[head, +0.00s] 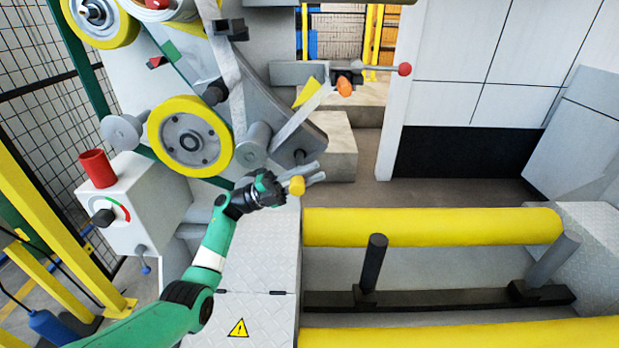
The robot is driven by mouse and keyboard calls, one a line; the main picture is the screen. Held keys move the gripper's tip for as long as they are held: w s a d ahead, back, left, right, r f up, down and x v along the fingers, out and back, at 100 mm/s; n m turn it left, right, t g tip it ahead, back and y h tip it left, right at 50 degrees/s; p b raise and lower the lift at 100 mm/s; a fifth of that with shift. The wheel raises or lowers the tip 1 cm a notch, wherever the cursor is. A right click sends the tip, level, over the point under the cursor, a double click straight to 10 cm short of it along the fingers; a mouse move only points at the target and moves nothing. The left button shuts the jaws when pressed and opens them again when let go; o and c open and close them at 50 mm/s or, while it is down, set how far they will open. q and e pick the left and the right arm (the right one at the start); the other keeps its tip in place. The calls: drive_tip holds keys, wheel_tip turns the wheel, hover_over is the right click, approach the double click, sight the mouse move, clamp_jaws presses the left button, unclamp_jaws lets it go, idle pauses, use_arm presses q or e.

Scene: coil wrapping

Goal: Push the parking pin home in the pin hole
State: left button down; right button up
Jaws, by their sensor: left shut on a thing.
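My left arm reaches in from the lower left, and its gripper (308,174) is at the lower edge of the grey machine plate (300,135). The gripper is shut on a small yellow piece (296,187), which looks like the head of the parking pin. The fingers and wrist hide the rest of the pin, so I cannot tell how deep it sits. The pin hole cannot be made out. My right gripper is not in view.
A large yellow-rimmed wheel (190,137) and grey rollers are above left of the gripper. A control box (135,203) with a red button stands left. A red-ball lever (404,69) is above right. Yellow rollers (430,227) lie right, beyond the tread-plate deck (255,270).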

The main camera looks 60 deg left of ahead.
use_arm(q)
drive_tip(key=shift+w+a+b, duration=0.35)
drive_tip(key=shift+a+b, duration=0.2)
drive_tip(key=shift+a, duration=0.1)
drive_tip(key=shift+w+a+b, duration=0.35)
drive_tip(key=shift+a+b, duration=0.15)
drive_tip(key=shift+a, duration=0.15)
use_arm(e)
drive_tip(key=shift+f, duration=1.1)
use_arm(q)
drive_tip(key=shift+a, duration=0.15)
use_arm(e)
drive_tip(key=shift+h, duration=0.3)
